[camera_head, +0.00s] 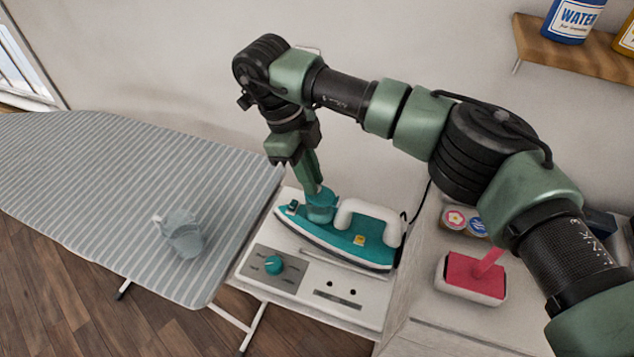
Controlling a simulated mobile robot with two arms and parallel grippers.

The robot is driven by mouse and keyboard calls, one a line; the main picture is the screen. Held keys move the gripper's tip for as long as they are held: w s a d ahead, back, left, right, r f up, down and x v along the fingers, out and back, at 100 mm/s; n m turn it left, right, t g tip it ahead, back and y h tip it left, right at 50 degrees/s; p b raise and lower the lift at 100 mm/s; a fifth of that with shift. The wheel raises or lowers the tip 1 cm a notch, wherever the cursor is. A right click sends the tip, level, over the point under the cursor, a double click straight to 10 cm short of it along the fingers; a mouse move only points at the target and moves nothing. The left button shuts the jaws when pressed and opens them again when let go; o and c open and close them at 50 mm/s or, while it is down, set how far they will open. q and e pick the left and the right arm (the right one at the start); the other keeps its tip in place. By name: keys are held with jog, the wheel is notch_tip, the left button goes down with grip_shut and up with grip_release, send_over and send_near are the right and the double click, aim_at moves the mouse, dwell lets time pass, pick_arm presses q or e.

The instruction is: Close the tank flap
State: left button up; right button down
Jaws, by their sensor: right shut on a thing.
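The teal and white iron (350,237) rests on the white panel on the right, its nose pointing left. Its teal tank flap (322,203) is at the front of the body, below my gripper, and appears raised. My right gripper (315,188) points down from above with its fingers shut on the flap, which they partly hide. Whether the flap touches the tank opening cannot be told. My left gripper is not in view.
A clear jug (181,233) stands on the striped ironing board (110,190). A teal knob (273,265) is on the panel (345,290) before the iron. A pink-topped brush (474,277) and small round tins (455,219) lie to the right. A wooden shelf (570,50) holds bottles.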

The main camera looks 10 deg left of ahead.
jog(key=shift+a+f+h+b, duration=0.3)
jog(key=shift+f+h+b, duration=0.25)
jog(key=shift+h+b, duration=0.15)
jog(key=c, duration=1.3)
grip_release()
jog(key=shift+c, duration=0.2)
jog(key=shift+w, duration=0.1)
